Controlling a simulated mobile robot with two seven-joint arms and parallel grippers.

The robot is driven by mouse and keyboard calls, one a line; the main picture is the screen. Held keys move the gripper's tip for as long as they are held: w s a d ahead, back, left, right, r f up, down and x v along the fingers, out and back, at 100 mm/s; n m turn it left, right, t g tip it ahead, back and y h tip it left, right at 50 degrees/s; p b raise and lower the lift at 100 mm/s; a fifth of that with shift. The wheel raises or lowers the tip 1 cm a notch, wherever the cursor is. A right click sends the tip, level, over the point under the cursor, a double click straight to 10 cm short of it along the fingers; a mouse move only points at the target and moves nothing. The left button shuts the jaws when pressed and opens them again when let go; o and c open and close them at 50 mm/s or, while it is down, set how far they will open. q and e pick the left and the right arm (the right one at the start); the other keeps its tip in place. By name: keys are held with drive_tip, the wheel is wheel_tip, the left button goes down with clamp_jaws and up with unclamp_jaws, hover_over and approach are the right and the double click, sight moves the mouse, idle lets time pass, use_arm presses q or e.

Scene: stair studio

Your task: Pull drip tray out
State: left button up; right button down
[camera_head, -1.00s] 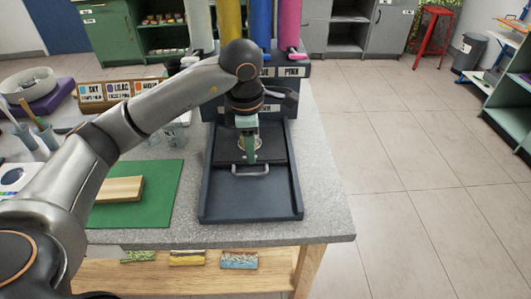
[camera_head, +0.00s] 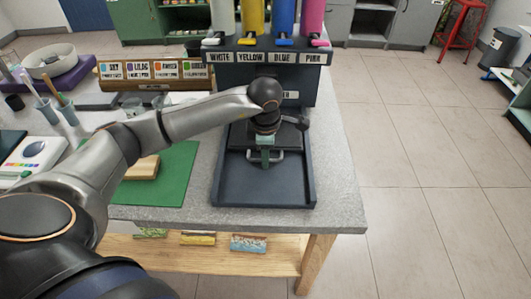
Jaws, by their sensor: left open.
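The dark drip tray (camera_head: 262,188) lies at the front of the dispenser on the grey table. The dispenser (camera_head: 312,72) stands behind, with labels for white, yellow, blue and pink. My right gripper is not in view.
A green mat (camera_head: 180,180) with a wooden block (camera_head: 143,168) lies left of the tray. A labelled wooden rack (camera_head: 150,85), cups with brushes and a paint set stand farther left. The table's front edge is just before the tray; open floor lies to the right.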

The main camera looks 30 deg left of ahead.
use_arm(q)
drive_tip(key=shift+f, duration=0.15)
drive_tip(key=shift+c, duration=0.3)
clamp_jaws()
idle(1.1)
